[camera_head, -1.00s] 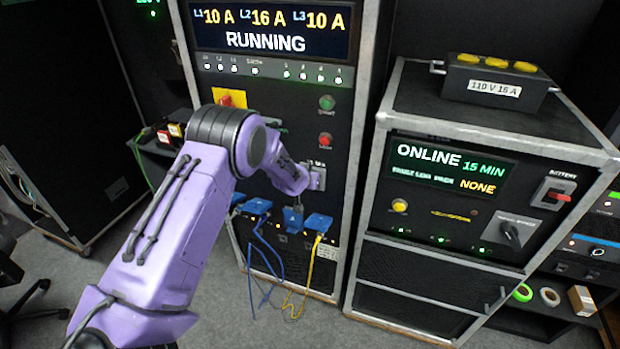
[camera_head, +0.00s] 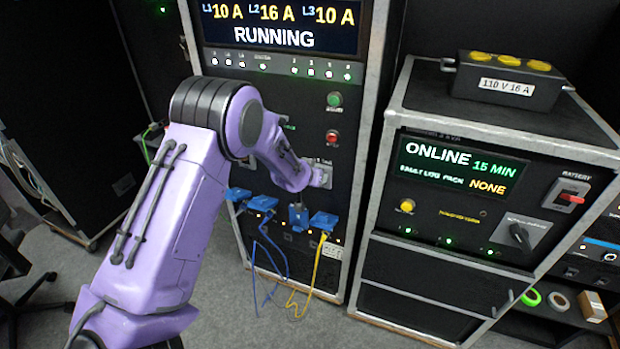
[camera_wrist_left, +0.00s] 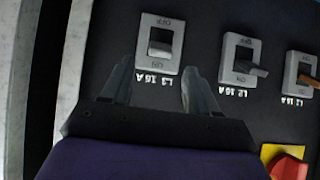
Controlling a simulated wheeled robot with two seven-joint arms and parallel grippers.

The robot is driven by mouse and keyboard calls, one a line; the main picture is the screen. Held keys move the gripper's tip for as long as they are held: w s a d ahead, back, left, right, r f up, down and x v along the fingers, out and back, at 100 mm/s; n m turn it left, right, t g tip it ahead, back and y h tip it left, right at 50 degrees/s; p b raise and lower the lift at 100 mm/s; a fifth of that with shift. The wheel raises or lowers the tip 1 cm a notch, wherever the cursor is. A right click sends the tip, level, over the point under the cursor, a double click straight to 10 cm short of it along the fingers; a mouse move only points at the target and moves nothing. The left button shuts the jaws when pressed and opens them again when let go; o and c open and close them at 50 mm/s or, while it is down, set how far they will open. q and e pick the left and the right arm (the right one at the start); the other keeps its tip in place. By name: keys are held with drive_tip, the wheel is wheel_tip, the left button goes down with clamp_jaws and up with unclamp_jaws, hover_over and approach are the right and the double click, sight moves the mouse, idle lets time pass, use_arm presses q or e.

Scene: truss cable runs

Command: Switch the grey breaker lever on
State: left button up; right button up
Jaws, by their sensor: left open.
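The wrist view is upside down and shows three breakers on pale plates, labelled L3, L2 and L1. The L3 breaker's grey lever (camera_wrist_left: 160,46) is the nearest to my fingers. The L2 breaker has a darker grey lever (camera_wrist_left: 250,68); the L1 breaker has a brownish lever (camera_wrist_left: 307,80). My left gripper (camera_wrist_left: 160,87) is open and empty, its fingers spread either side of the L3 label, pointing toward the L3 plate. I cannot tell whether they touch the plate. In the head view my wrist hides the fingers, and one pale breaker plate (camera_head: 325,174) shows beside it.
A red knob on a yellow plate (camera_wrist_left: 285,160) sits near the L1 breaker. Blue plugs (camera_head: 322,221) with hanging blue and yellow cables (camera_head: 318,258) are below my wrist. A battery cabinet (camera_head: 500,130) stands to the right, carrying a black box (camera_head: 508,82).

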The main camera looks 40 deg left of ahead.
use_arm(q)
drive_tip(key=b+v, duration=0.1)
drive_tip(key=v, duration=0.5)
drive_tip(key=shift+r, duration=0.2)
drive_tip(key=s+d+f+n+g+y+b, duration=0.1)
drive_tip(key=s+d+f+n+b, duration=0.15)
drive_tip(key=s+f, duration=0.65)
drive_tip(key=s+d+f+n+b, duration=0.15)
drive_tip(key=s+d+f, duration=0.25)
drive_tip(key=s+f, duration=0.5)
drive_tip(key=s+d+f+g+b, duration=0.1)
drive_tip(key=s+d+f+g, duration=0.1)
drive_tip(key=s+f, duration=0.6)
drive_tip(key=s+d+f+g+b, duration=0.2)
drive_tip(key=s+f+g, duration=0.2)
drive_tip(key=s+f, duration=0.4)
drive_tip(key=s, duration=0.5)
drive_tip(key=shift+s+f, duration=0.25)
drive_tip(key=shift+s, duration=0.05)
